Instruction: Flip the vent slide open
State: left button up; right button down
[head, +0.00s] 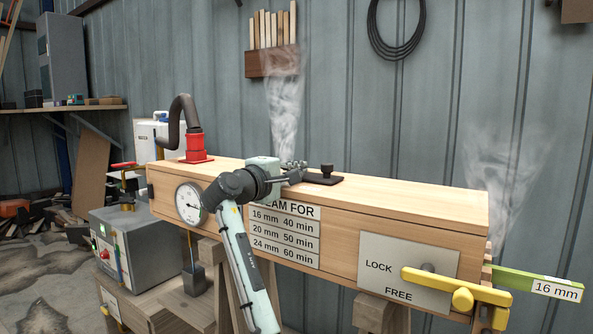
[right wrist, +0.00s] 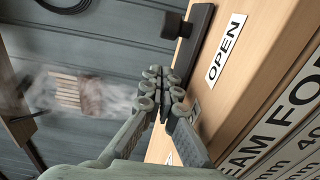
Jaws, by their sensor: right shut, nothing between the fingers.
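The vent slide is a flat black plate (head: 322,179) with a round black knob (head: 327,169), on top of the long wooden steam box (head: 420,195). My right gripper (head: 299,166) is shut and empty, low over the box top, just left of the plate in the head view. The right wrist view shows its closed fingertips (right wrist: 166,83) close to the end of the black plate (right wrist: 192,45); I cannot tell whether they touch. An OPEN label (right wrist: 226,48) lies beside the plate. The vent hole is hidden. My left gripper is not in view.
Steam (head: 284,105) rises behind my gripper, and more at the box's right end. A red hose fitting (head: 196,147) stands on the box's left end. A yellow LOCK/FREE lever (head: 440,280) and green 16 mm strip (head: 525,282) stick out at right.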

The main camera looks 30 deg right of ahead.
aim_at(286, 183)
jog(key=a, duration=0.3)
jog(key=shift+w+f+b, duration=0.15)
jog(key=shift+b, duration=0.15)
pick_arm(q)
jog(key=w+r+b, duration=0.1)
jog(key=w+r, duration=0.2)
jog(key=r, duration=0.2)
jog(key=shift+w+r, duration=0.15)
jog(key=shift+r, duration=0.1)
pick_arm(e)
jog(key=v, duration=0.7)
jog(key=shift+s+a, duration=0.2)
jog(key=shift+s, duration=0.25)
